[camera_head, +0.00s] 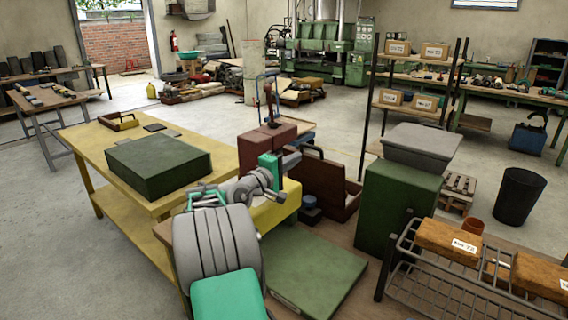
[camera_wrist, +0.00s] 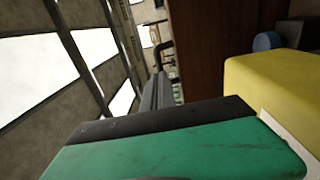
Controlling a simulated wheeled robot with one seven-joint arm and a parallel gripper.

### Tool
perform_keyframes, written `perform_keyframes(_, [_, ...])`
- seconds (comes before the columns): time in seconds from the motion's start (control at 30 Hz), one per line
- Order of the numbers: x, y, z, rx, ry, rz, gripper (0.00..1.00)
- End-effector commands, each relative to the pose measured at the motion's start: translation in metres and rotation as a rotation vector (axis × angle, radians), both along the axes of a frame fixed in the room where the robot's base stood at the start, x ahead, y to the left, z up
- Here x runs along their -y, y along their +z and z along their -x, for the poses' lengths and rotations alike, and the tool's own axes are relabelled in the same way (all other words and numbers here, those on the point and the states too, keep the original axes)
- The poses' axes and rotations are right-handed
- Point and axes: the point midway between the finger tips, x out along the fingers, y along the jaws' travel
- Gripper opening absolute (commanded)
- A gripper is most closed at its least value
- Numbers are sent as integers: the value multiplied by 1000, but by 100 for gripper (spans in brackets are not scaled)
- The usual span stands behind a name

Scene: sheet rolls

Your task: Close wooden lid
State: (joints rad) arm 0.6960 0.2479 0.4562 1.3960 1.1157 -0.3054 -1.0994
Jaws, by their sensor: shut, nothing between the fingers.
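A dark brown wooden case (camera_head: 345,208) stands open beyond my arm. Its wooden lid (camera_head: 318,178) stands raised at the case's left side, with a dark curved handle (camera_head: 313,150) at its top. In the wrist view a brown wooden panel (camera_wrist: 212,50), which looks like the lid, fills the upper middle, and a dark handle (camera_wrist: 165,50) is at its left. My gripper (camera_head: 291,160) is shut and empty, close to the lid's left side and below the handle. I cannot tell whether it touches the lid. My arm hides part of the lid's lower left.
A yellow block (camera_head: 283,207) and a dark blue round object (camera_head: 310,210) are near the case. A green cabinet (camera_head: 395,205) with a grey bin (camera_head: 420,145) stands to the right. A yellow table (camera_head: 85,145) with a green box (camera_head: 158,165) is left. A wire rack (camera_head: 440,285) is front right.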

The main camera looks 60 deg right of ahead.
Motion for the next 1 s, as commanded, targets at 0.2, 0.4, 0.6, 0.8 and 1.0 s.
perform_keyframes(0.2, [44, 3, 9, -1, -4, 0, 0])
perform_keyframes(0.4, [60, 4, 11, -1, -2, 0, 0])
perform_keyframes(0.6, [61, 3, 11, 0, -2, 0, 0])
perform_keyframes(0.8, [61, 5, 9, 1, 1, -4, 0])
perform_keyframes(1.0, [62, 14, -5, 7, 24, -45, 0])
